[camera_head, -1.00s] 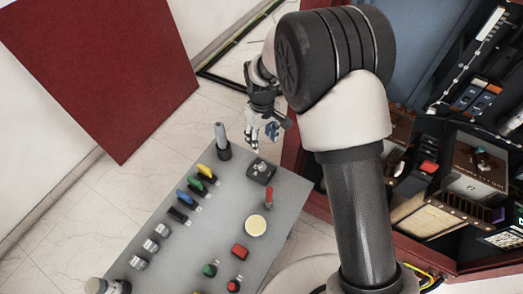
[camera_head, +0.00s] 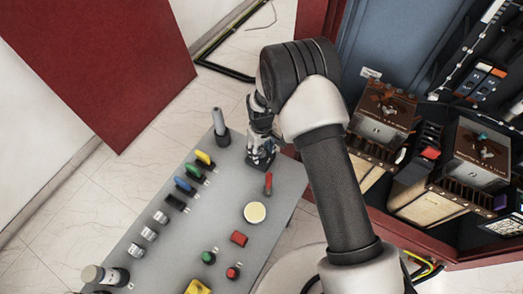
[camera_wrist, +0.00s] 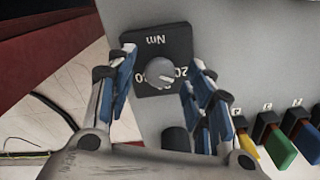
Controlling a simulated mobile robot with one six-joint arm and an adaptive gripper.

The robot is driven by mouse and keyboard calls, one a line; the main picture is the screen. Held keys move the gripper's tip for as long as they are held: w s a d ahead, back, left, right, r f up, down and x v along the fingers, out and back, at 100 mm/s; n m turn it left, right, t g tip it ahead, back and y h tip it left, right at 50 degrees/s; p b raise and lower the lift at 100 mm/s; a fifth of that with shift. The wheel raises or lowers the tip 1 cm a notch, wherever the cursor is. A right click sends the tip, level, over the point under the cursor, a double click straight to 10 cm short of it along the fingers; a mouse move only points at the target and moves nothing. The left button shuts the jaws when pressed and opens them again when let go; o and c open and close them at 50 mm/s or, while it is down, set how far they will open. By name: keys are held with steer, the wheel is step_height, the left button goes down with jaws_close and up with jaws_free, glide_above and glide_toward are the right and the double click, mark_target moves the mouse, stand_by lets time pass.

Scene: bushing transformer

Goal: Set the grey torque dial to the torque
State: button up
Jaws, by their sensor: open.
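The grey torque dial (camera_wrist: 159,73) is a round knob on a black square plate (camera_wrist: 158,42) marked "Nm" in the wrist view. Numbers around the knob are partly covered, and I cannot read its setting. My gripper (camera_wrist: 161,66) is open, with one blue-padded finger on each side of the knob. A gap shows on both sides, and the knob is not clasped. In the head view, my gripper (camera_head: 262,143) is over the dial's plate (camera_head: 261,161) at the panel's upper right and hides most of the knob.
The grey panel (camera_head: 215,225) carries a grey upright handle (camera_head: 220,127), coloured switches (camera_head: 204,159), a red lever (camera_head: 268,183), a cream round button (camera_head: 255,212) and several other knobs. A red cabinet with electrical gear (camera_head: 480,160) stands at right.

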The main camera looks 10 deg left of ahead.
steer(key=shift+c, duration=0.5)
steer(key=c, duration=1)
steer(key=shift+f, duration=0.1)
steer(key=shift+m, duration=0.4)
steer(key=m+b, duration=0.2)
steer(key=m, duration=0.2)
steer(key=shift+m, duration=0.4)
steer(key=m+b, duration=0.2)
steer(key=m, duration=0.4)
steer(key=o, duration=1.1)
